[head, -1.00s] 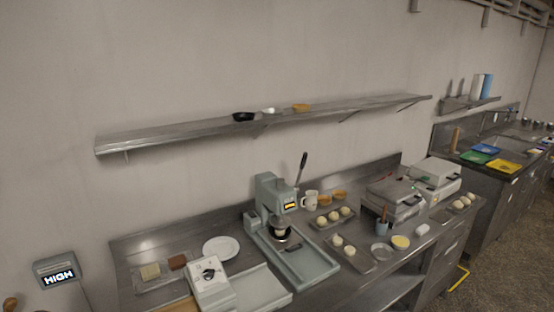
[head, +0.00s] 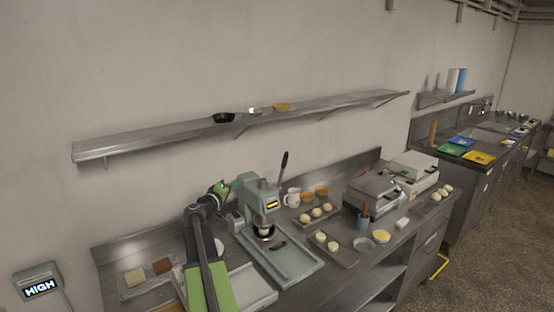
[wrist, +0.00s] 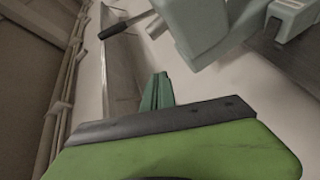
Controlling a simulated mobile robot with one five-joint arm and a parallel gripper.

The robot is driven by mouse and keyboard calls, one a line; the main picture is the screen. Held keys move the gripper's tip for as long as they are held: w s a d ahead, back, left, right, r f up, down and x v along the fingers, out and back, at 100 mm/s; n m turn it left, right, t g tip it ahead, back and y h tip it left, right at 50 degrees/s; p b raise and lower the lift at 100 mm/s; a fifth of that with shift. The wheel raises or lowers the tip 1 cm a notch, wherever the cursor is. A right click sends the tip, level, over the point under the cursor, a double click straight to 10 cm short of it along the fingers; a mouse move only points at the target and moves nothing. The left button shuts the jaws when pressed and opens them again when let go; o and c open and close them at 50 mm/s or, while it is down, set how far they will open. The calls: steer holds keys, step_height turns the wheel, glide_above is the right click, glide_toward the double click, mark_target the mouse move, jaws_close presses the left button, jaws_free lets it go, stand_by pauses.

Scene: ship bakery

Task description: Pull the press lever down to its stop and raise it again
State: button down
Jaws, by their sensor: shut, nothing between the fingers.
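The grey-green press (head: 262,196) stands on the steel counter. Its lever (head: 284,164), with a dark grip, points up and slightly right from the press head. My gripper (head: 220,188) is at the upper left of the press, apart from the lever in the head view. In the wrist view my gripper's green fingers (wrist: 157,92) are together and empty. That view also shows the lever's dark grip (wrist: 116,29) beyond the fingertips, up and to the left, and part of the press head (wrist: 205,25) at the top.
A wall shelf (head: 180,135) with small bowls runs above the counter. Right of the press are a mug (head: 291,198), a tray of dough balls (head: 333,252) and closed grill-like appliances (head: 373,193). The air above the press is clear.

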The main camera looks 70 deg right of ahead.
steer(key=s+d+r+n+h, duration=0.2)
steer(key=s+d+r, duration=0.3)
steer(key=s+d, duration=0.3)
glide_above(281, 172)
steer(key=a, duration=0.2)
steer(key=shift+w+a+r, duration=0.1)
steer(key=shift+w+r, duration=0.15)
steer(key=shift+w, duration=0.15)
